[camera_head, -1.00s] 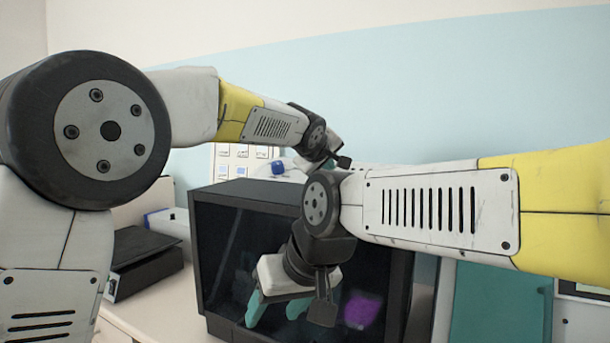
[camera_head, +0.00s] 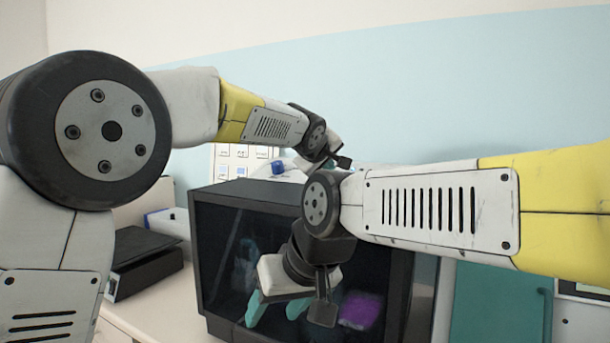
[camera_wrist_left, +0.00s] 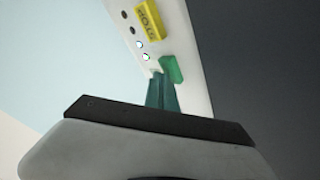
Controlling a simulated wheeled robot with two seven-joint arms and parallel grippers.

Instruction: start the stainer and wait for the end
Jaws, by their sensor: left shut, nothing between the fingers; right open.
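In the left wrist view, a white panel (camera_wrist_left: 185,45), seemingly the stainer's, carries a yellow display (camera_wrist_left: 149,22) with dark characters too small to read. My right gripper (camera_head: 277,312) is open and empty, in front of a dark screen.
A teal panel (camera_head: 500,305) is at the right. A white sheet with a grid (camera_head: 236,160) hangs behind.

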